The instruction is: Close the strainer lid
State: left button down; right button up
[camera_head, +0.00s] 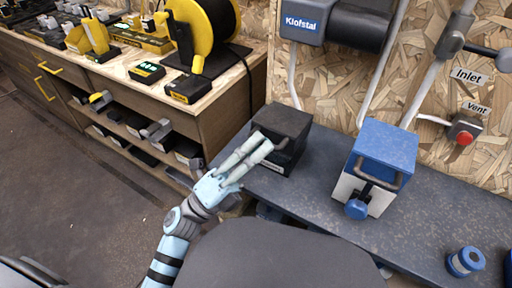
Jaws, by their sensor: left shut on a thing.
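A black box (291,122) with a flat dark lid stands at the left end of the dark blue-grey bench. A second box with a blue lid (385,144), pale sides, a dark handle and a blue knob (356,209) stands to its right; its lid looks down. No label shows which box is the strainer. My left gripper (261,145) reaches in from the lower left, its pale fingers at the black box's front edge, shut on what looks like its handle. The fingers hide most of the grip. My right gripper is not in view.
The bench (310,206) is clear between and in front of the boxes. A small blue cylinder (466,261) stands at the right. Pipes and a red button (464,138) are on the wall behind. A wooden workbench with yellow tools (150,72) stands at the upper left.

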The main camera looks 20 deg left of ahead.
pick_arm(q)
jog(key=shift+w+f+y, duration=0.2)
jog(key=shift+f+y, duration=0.1)
jog(key=c, duration=2)
grip_release()
jog(key=shift+o, duration=0.2)
jog(key=shift+w+d+f, duration=0.15)
jog(key=shift+w, duration=0.25)
jog(key=shift+s, duration=0.1)
jog(key=shift+s+a, duration=0.15)
jog(key=shift+a, duration=0.05)
jog(key=v, duration=1.1)
jog(key=shift+s+a+f, duration=0.15)
jog(key=shift+s+f, duration=0.05)
jog(key=shift+f, duration=0.05)
